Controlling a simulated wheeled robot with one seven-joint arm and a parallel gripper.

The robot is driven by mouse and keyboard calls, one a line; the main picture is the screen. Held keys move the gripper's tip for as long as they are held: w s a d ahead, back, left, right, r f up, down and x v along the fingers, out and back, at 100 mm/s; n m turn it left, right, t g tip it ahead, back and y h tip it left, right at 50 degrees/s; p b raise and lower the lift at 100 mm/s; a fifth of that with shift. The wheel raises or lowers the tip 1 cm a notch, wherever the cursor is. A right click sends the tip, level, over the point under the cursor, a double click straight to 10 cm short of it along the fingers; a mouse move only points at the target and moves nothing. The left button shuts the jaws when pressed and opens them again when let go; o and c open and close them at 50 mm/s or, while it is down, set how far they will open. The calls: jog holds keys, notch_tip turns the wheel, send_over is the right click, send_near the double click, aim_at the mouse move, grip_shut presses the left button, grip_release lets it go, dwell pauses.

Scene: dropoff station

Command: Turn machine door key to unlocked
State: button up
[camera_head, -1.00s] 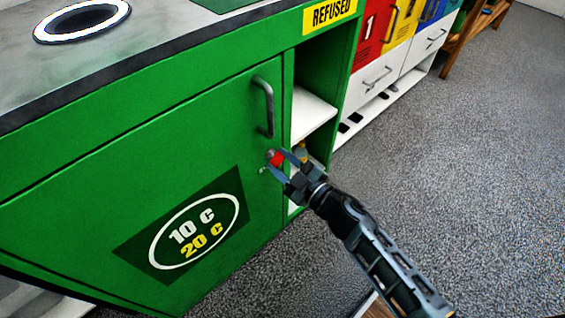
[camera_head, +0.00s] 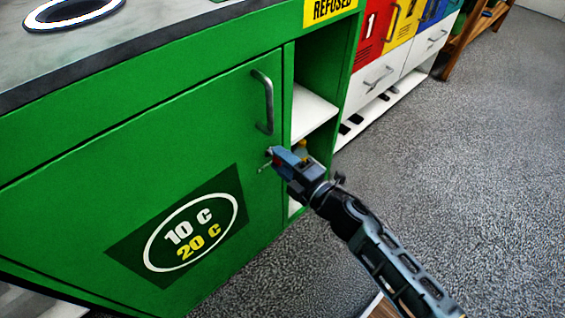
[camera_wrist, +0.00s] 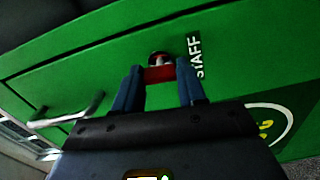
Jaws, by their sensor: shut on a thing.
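The green machine door (camera_head: 190,140) is closed, with a grey bar handle (camera_head: 264,102) near its upper right edge. The red key (camera_wrist: 160,74) sits in the round lock (camera_wrist: 159,58) below that handle. My gripper (camera_head: 275,158) is at the lock, and in the wrist view its two blue fingers (camera_wrist: 159,88) are on either side of the red key, shut on it. In the wrist view the key head looks wide across the picture, beside a dark "STAFF" label (camera_wrist: 196,57). In the head view the gripper hides most of the key and lock.
An open shelf (camera_head: 311,112) lies just right of the door, under a yellow "REFUSED" label (camera_head: 331,9). Coloured numbered bins (camera_head: 400,25) stand farther right. The grey floor (camera_head: 480,180) to the right is clear. A round-holed counter (camera_head: 150,40) is above the door.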

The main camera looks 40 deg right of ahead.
jog(key=shift+n, duration=0.5)
jog(key=o, duration=1.1)
jog(key=shift+c, duration=0.2)
jog(key=s, duration=0.7)
jog(key=shift+s+b, duration=0.35)
jog(key=shift+s, duration=0.05)
